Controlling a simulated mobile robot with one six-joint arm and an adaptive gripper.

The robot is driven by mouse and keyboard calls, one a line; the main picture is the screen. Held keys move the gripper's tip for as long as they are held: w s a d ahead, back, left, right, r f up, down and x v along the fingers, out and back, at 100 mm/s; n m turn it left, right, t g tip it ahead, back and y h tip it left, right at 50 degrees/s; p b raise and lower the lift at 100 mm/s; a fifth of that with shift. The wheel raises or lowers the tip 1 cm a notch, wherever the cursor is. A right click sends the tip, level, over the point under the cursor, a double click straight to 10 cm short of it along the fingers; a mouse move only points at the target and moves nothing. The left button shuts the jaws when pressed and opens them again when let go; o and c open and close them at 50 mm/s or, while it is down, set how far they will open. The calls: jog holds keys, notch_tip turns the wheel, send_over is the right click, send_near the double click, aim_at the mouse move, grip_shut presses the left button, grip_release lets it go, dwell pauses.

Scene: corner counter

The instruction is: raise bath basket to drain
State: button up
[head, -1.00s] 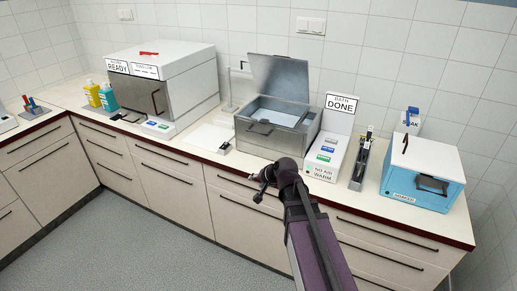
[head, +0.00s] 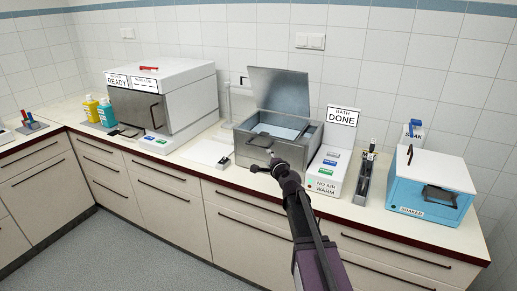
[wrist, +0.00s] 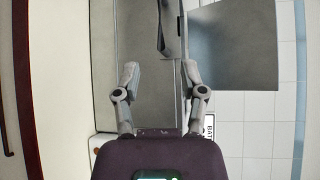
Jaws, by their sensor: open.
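The steel bath (head: 240,150) stands on the counter with its lid (head: 278,90) raised at the back. A light blue surface (head: 285,121) shows inside. A dark handle (head: 262,139) is at the bath's front; I cannot tell whether it belongs to the basket, whose body is not clearly visible. My gripper (head: 264,166) is in front of the bath, near its lower front edge. In the wrist view my gripper (wrist: 160,75) has its fingers apart and empty, facing the bath (wrist: 148,98). The handle (wrist: 163,30) and lid (wrist: 235,45) lie beyond the fingertips.
A white control box (head: 323,178) with coloured buttons stands right of the bath, under a "BATH DONE" sign (head: 342,116). A dark narrow stand (head: 364,183) and a blue box (head: 430,199) are further right. A flat white pad (head: 205,152) and a large steel-fronted unit (head: 137,110) are left.

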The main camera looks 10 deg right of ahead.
aim_at(257, 146)
jog(key=shift+w, duration=0.1)
jog(key=shift+b+x, duration=0.95)
jog(key=shift+x, duration=5.85)
jog(key=shift+a, duration=0.1)
grip_shut()
